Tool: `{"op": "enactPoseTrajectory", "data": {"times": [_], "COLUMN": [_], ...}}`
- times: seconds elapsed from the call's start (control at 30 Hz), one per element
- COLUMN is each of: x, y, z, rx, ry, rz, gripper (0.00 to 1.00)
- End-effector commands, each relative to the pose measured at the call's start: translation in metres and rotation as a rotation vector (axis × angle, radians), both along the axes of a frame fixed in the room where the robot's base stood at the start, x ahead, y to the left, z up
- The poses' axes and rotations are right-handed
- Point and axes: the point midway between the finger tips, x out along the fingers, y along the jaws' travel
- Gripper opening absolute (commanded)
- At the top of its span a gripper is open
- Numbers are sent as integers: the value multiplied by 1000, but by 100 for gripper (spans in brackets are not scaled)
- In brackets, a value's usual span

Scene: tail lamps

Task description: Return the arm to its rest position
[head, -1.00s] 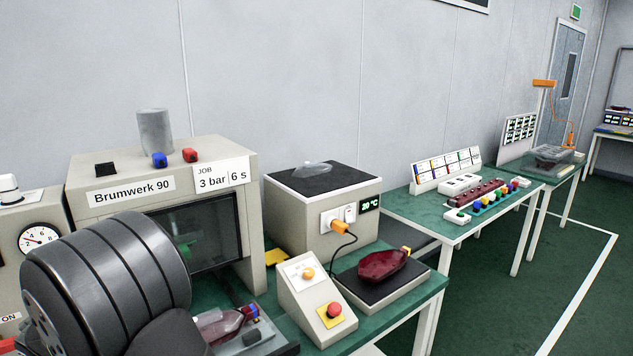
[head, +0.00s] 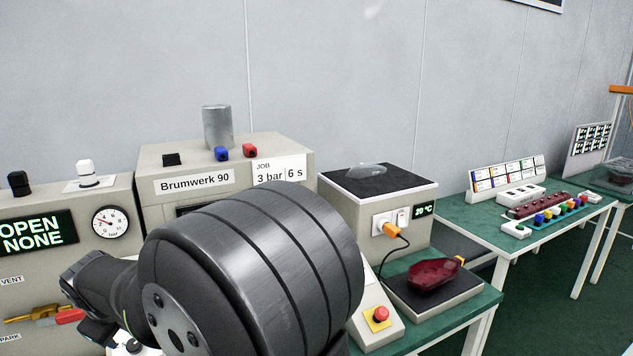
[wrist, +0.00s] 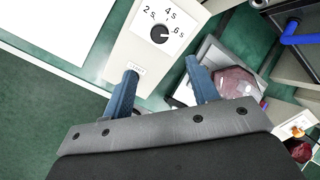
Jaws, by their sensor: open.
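My gripper (wrist: 158,82) is open in the wrist view, its two blue fingers apart with nothing between them. Beyond the fingers lies a white dial box (wrist: 152,35) marked 2 s, 4 s and 6 s. A dark red lamp (wrist: 236,82) on a grey holder shows beyond the right finger, partly hidden by it.
The Brumwerk 90 machine (head: 160,215) stands behind my arm. A panel (head: 35,232) reading OPEN NONE is at left. A red lamp (head: 434,276) lies on a dark plate at right. A control box with a red button (head: 380,315) stands close beside my arm.

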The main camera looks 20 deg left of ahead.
Motion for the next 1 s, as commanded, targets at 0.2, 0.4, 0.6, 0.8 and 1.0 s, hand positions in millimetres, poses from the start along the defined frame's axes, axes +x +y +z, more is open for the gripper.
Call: {"op": "enactPoseTrajectory", "data": {"times": [0.2,0.4,0.6,0.8,1.0], "x": [-14,-2,9,20,31], "y": [-16,-4,11,24,37], "z": [38,5,-27,-58,-88], "rx": [5,-5,-4,-4,-4], "ry": [0,2,2,1,1], "rz": [2,-1,-1,-1,0], "gripper": [54,54,54,54,54]}}
